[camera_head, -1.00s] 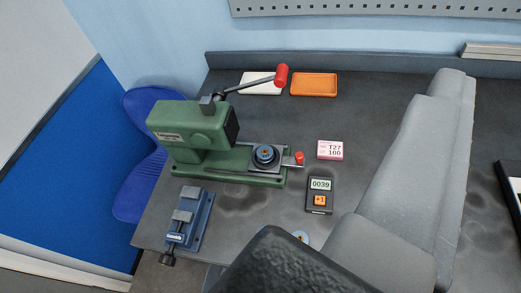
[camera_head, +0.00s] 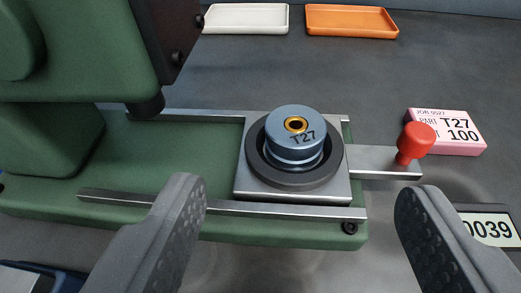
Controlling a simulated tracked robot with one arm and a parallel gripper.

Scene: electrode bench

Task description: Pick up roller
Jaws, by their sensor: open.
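The roller's lower part is hidden by the ring.
A red-knobbed handle (camera_head: 414,142) sticks out right of the plate. A pink T27 100 label block (camera_head: 452,132) and a counter (camera_head: 490,227) lie at the right. White (camera_head: 245,18) and orange (camera_head: 350,20) trays lie at the back. The press head overhangs at left.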

